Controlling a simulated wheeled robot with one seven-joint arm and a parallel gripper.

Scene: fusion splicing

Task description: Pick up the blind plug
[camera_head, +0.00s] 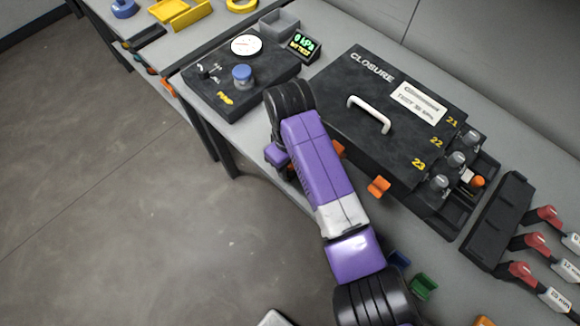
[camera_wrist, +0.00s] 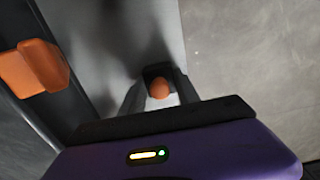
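A rounded orange piece (camera_wrist: 160,88), which looks like the blind plug, shows between the dark fingers of my gripper (camera_wrist: 160,80) in the wrist view. The fingers stand on either side of it. I cannot tell whether they press on it or leave a small gap. Its lower part is hidden. Another orange-tipped piece (camera_head: 478,181) sits beside the grey ports at the right end of the closure (camera_head: 335,85).
An orange latch (camera_head: 378,187) sticks out from the closure's front; one is close by at the left of the wrist view (camera_wrist: 33,68). The pump unit (camera_head: 205,100) stands at left. A black rack (camera_head: 497,222) and red-ended tools (camera_head: 537,243) are at right. The bench edge is near.

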